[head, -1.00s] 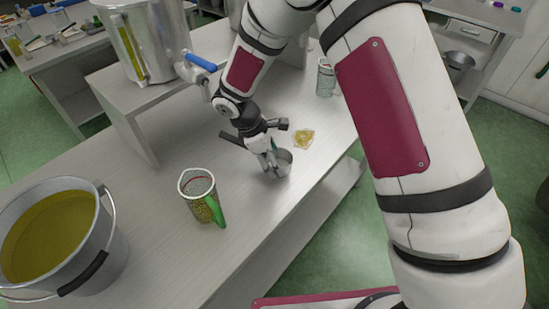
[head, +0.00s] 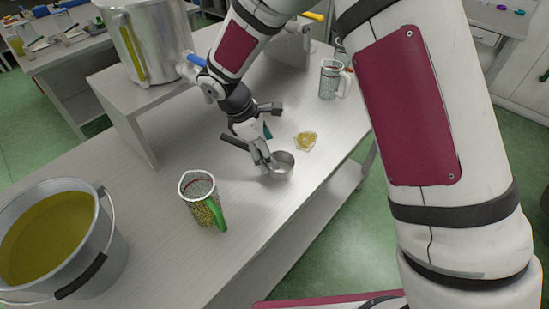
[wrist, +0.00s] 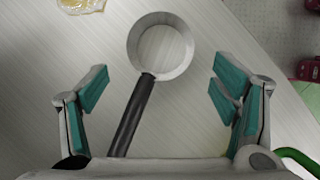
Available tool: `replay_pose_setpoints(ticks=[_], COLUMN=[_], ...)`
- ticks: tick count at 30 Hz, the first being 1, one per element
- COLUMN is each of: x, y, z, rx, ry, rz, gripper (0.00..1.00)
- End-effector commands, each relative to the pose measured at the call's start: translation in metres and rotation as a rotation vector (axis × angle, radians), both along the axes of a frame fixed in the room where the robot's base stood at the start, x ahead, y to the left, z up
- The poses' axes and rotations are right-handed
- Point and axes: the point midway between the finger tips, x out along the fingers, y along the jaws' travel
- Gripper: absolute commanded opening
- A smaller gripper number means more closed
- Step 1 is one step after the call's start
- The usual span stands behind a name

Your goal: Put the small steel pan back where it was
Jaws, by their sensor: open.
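The small steel pan (head: 283,163) rests on the steel bench, near its right edge in the head view. In the wrist view the round pan (wrist: 161,46) is empty, with its black handle (wrist: 131,118) running down and left toward my gripper. My gripper (wrist: 157,92) is open, with one teal-padded finger on each side of the handle and clear of it. In the head view my gripper (head: 264,161) is low at the pan, and its fingers hide part of the handle.
A clear dish of yellow stuff (head: 306,141) lies just beyond the pan. A green-handled jug (head: 202,199) stands nearer, beside a bucket of oil (head: 108,248). Another clear jug (head: 329,79) and a raised shelf with a steel tank (head: 150,40) stand farther back. Bare bench (head: 150,190) lies left.

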Motion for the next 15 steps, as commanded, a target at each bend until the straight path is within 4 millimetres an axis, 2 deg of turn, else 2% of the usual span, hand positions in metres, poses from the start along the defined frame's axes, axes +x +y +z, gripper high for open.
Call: replay_pose_setpoints(ticks=[6,10,15], x=[0.0,-0.001,-0.002], y=[0.016,0.021,0.024], z=[0.037,0.051,0.057], rx=[0.002,0.001,0.0], ry=[-0.003,-0.001,0.0], rz=[0.001,0.0,0.001], gripper=[0.81,0.81,0.81])
